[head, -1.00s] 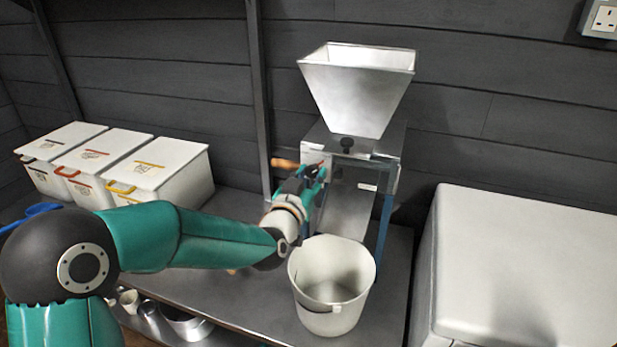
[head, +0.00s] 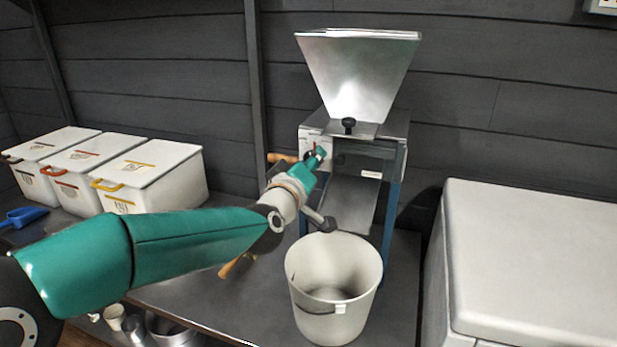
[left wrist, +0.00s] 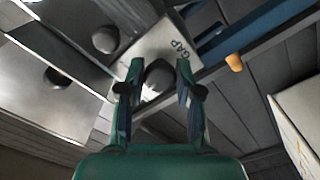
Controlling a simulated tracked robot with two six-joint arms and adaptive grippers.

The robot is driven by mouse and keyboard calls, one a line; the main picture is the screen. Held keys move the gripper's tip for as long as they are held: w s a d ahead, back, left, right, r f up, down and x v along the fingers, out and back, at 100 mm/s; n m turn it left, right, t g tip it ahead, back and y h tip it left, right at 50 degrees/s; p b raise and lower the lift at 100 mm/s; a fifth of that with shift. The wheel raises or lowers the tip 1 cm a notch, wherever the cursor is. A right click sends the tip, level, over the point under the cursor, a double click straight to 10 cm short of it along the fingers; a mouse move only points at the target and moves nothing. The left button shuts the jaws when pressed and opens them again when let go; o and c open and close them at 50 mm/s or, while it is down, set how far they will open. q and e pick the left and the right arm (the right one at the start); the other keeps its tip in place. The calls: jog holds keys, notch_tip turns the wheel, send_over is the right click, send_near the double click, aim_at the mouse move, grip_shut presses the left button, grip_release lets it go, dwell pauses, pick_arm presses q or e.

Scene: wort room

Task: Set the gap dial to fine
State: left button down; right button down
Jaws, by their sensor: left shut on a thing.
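The mill (head: 400,128) stands on the bench against the wall, with a metal hopper on top. In the left wrist view, a pale plate marked GAP (left wrist: 178,48) is on the mill, and the dark round gap dial (left wrist: 158,78) sits in front of it. My left gripper (head: 320,154) is at the upper left of the mill's front. In the left wrist view its fingers (left wrist: 157,85) stand on both sides of the dial, shut on it. The dial's pointer and any fine mark cannot be made out. My right gripper is not in view.
A white bucket (head: 334,262) stands below the mill's chute, close under my left wrist. A dark knob (head: 348,124) is below the hopper. A wooden handle (head: 281,157) is beside my gripper. White lidded bins (head: 155,172) stand left, a large pale box (head: 540,260) right.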

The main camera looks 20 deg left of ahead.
pick_arm(q)
jog(key=shift+a+f+n+b, duration=0.1)
jog(key=shift+n+b, duration=2.75)
jog(key=shift+n, duration=1.45)
jog(key=c, duration=0.8)
grip_release()
jog(key=s, duration=1.2)
jog(key=shift+a, duration=0.2)
